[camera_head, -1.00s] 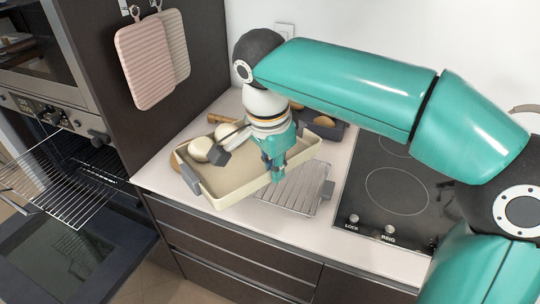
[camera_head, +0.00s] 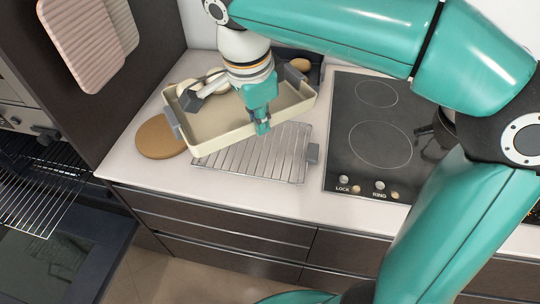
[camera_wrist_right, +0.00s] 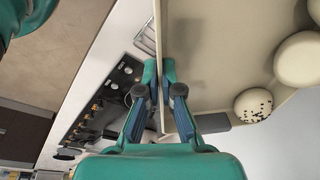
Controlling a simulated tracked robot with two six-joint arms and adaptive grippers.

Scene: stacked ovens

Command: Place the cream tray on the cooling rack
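The tray is held tilted, above and partly over the wire cooling rack (camera_head: 282,158). The rack lies on the white counter, its front part and grey right handle visible, its back hidden by the tray. My left gripper is out of view.
A round wooden board (camera_head: 160,138) lies left of the rack. A black cooktop (camera_head: 372,140) is to the right. An open oven with a wire shelf (camera_head: 38,200) is at left.

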